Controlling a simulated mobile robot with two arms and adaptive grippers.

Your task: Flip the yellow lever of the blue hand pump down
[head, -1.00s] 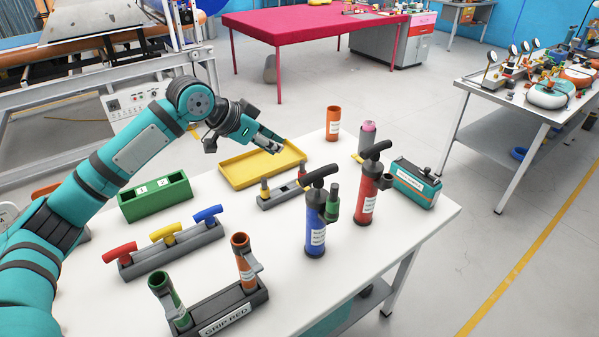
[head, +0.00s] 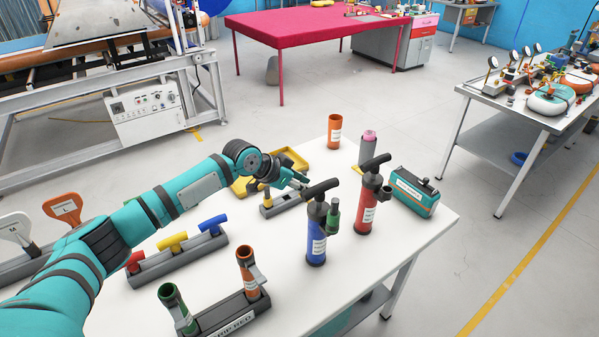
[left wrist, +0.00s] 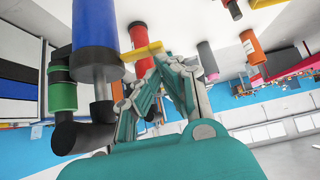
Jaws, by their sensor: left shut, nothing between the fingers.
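The blue hand pump (head: 316,245) stands upright on the white table, with a black handle on top and a green part on its right side. My left gripper (head: 303,182) is shut and empty, just left of the pump's upper part, below handle height. In the left wrist view the pump (left wrist: 95,22) appears upside down. Its yellow lever (left wrist: 142,50) sticks out sideways from the collar, close to the shut fingertips (left wrist: 160,66); I cannot tell whether they touch. The lever cannot be made out in the head view. My right gripper is out of view.
A red pump (head: 366,210) stands close behind the blue one, beside a teal box (head: 414,192). A black rack (head: 278,204) lies under my gripper, and a yellow tray (head: 296,158) is behind my wrist. The grip bed (head: 225,316) is at the front.

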